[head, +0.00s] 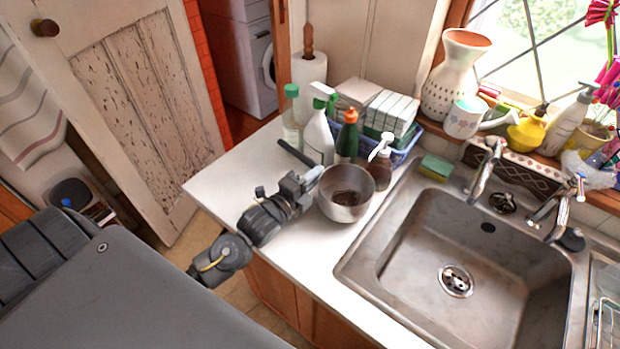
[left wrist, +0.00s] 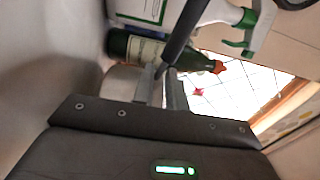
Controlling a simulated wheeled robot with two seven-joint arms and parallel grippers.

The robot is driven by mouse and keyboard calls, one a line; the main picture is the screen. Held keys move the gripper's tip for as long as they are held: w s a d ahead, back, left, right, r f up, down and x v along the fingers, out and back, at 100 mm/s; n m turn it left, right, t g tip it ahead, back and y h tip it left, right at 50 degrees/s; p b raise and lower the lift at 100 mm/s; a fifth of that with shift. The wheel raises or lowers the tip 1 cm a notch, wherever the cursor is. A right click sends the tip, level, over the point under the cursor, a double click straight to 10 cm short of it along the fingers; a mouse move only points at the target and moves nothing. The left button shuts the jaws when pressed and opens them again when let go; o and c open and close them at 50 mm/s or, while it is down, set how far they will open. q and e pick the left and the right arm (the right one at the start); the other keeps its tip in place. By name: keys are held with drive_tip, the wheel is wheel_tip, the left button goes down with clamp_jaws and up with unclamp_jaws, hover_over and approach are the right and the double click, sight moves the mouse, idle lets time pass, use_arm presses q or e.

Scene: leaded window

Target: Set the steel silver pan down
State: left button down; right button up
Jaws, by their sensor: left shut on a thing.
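The steel silver pan (head: 346,210) is a round, deep metal pan over the white counter, left of the sink. It looks about level, and its inside shows brown reflections. A dark bar (head: 295,153), which looks like its handle, points to the upper left. My left gripper (head: 314,178) is at the pan's left side, shut on it. In the left wrist view the dark bar (left wrist: 182,35) runs to the fingertips of my left gripper (left wrist: 163,88). I cannot tell whether the pan's base touches the counter. My right gripper is not in view.
Behind the pan stand a white spray bottle (head: 318,137), a green bottle with orange cap (head: 347,138) and a brown pump bottle (head: 380,168). The sink (head: 420,265) is at the right. The white counter (head: 235,170) is clear at the left and in front.

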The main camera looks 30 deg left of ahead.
use_arm(q)
drive_tip(key=shift+f, duration=0.9)
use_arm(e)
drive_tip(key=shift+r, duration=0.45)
use_arm(q)
drive_tip(key=shift+f, duration=0.1)
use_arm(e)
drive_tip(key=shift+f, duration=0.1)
use_arm(q)
drive_tip(key=c, duration=1.4)
unclamp_jaws()
